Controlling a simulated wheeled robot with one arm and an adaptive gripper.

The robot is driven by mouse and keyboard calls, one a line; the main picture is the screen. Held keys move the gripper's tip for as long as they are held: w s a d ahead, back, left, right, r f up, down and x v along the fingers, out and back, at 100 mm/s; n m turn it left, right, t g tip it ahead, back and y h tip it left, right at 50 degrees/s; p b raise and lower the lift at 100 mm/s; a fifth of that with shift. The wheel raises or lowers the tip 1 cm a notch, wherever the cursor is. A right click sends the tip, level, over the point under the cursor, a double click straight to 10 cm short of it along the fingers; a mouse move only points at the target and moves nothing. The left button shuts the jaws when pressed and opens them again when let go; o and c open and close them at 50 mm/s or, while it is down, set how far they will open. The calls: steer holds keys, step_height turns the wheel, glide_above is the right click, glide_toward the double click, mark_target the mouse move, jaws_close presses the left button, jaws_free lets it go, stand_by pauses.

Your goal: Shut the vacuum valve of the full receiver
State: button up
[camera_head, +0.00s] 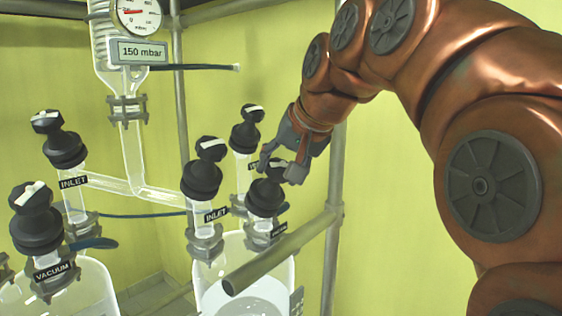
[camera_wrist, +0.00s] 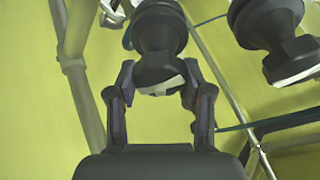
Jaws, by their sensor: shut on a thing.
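The right receiver (camera_head: 204,290) is a clear glass vessel with pale liquid in it, partly behind a metal bar. Its black vacuum valve (camera_head: 264,200) stands upright at its right, over a partly hidden label. My gripper (camera_head: 280,168) is shut on the knob at the top of this valve. In the wrist view my gripper (camera_wrist: 160,88) has one finger on each side of the black knob (camera_wrist: 158,62), whose white mark faces the palm. My fingers hide part of the knob in the head view.
The inlet valve (camera_head: 201,180) stands close on the left, with another valve (camera_head: 246,135) behind. The left receiver's vacuum valve (camera_head: 36,222) and inlet valve (camera_head: 63,148) are farther left. A metal bar (camera_head: 280,252) crosses in front. A gauge display (camera_head: 139,52) reads 150 mbar.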

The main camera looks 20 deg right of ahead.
steer(key=m+p, duration=0.1)
steer(key=m, duration=0.1)
steer(key=m+h+p, duration=0.1)
steer(key=m, duration=0.1)
steer(key=shift+r+m+g, duration=0.2)
steer(key=shift+m+g, duration=0.1)
steer(key=shift+m, duration=0.1)
steer(key=m+p, duration=0.3)
steer(key=shift+m+g+h, duration=0.3)
steer(key=shift+m+g, duration=0.1)
steer(key=m+g+p, duration=0.1)
steer(key=m+p, duration=0.2)
steer(key=m, duration=0.1)
steer(key=m+g+p, duration=0.1)
steer(key=m, duration=0.2)
steer(key=shift+f+m, duration=0.15)
steer(key=shift+m, duration=0.25)
steer(key=m+g, duration=0.1)
steer(key=m, duration=0.3)
steer(key=shift+f, duration=0.1)
steer(key=m+g+y, duration=0.1)
steer(key=m, duration=0.2)
steer(key=shift+m, duration=0.3)
steer(key=m+y, duration=0.1)
steer(key=m, duration=0.3)
steer(key=shift+m+g+y, duration=0.3)
steer(key=shift+m+y, duration=0.3)
steer(key=shift+m, duration=1.2)
